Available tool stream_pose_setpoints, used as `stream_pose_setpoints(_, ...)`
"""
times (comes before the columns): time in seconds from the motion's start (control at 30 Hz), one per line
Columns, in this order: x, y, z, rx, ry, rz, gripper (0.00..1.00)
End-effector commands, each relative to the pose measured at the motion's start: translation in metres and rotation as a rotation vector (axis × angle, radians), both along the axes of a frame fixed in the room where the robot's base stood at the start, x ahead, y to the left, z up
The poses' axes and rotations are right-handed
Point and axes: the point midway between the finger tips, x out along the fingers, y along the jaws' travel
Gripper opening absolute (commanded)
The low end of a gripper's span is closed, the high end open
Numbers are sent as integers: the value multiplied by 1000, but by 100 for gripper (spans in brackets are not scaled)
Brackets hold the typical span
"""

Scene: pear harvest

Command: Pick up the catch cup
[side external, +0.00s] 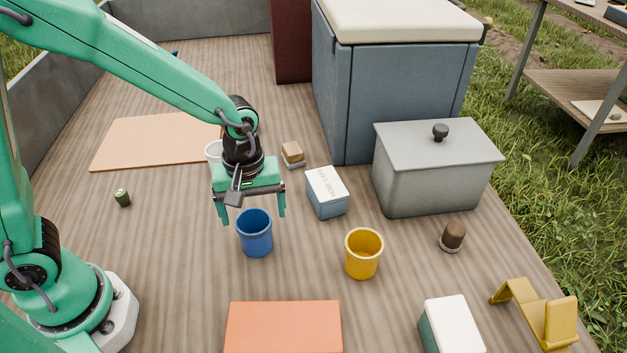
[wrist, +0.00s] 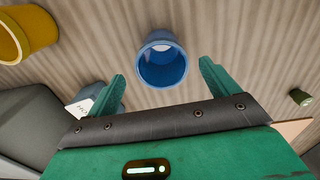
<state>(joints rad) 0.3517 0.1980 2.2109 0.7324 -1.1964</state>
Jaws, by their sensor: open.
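A blue cup (side external: 256,238) stands upright on the wooden deck, open at the top. A yellow cup (side external: 362,256) stands upright to its right and nearer the camera. I cannot tell from any marking which is the catch cup. My gripper (side external: 253,215) is open and empty, pointing down, with its fingers at either side of the blue cup's rim in the side view. In the wrist view the blue cup (wrist: 162,62) lies between and just beyond the two fingertips (wrist: 162,72). The yellow cup (wrist: 27,33) is at the upper left there.
A white-lidded box (side external: 328,192), a grey lidded bin (side external: 430,180) and a tall blue-grey cooler (side external: 340,110) stand behind and right. A pale cup (side external: 212,151) is partly hidden behind my wrist. An orange box (side external: 284,325) is in front.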

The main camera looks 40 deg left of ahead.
Motion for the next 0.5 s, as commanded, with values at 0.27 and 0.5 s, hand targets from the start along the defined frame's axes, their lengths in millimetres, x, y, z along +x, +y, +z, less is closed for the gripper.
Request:
stream_pose_setpoints(0.27, -1, 1, -18, 1, 2, -1, 87)
stream_pose_setpoints(0.5, 0, 1, -26, 0, 0, -2, 87)
